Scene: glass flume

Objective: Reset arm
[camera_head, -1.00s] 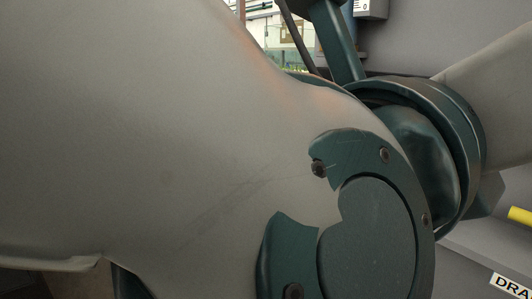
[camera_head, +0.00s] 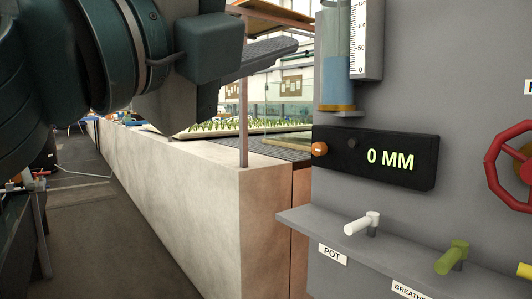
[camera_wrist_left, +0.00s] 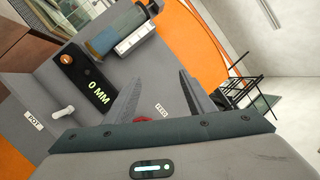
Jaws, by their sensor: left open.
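My left gripper (camera_wrist_left: 160,80) shows in the left wrist view with its two grey fingers spread apart and nothing between them. It is in front of a grey control panel (camera_wrist_left: 75,95). In the head view my left arm comes in at the upper left, and a grey finger-like part (camera_head: 262,57) reaches right, in front of the flume's near end. The panel (camera_head: 440,80) stands at the right, and the gripper looks apart from it. My right gripper is in neither view.
The panel carries a black display (camera_head: 375,160) reading "0 MM", a white handle (camera_head: 362,224) above "POT", a green handle (camera_head: 452,257), a red handwheel (camera_head: 515,168) and a clear tube (camera_head: 336,60) of blue liquid. The flume's pale wall (camera_head: 180,185) runs back; floor (camera_head: 105,240) shows at left.

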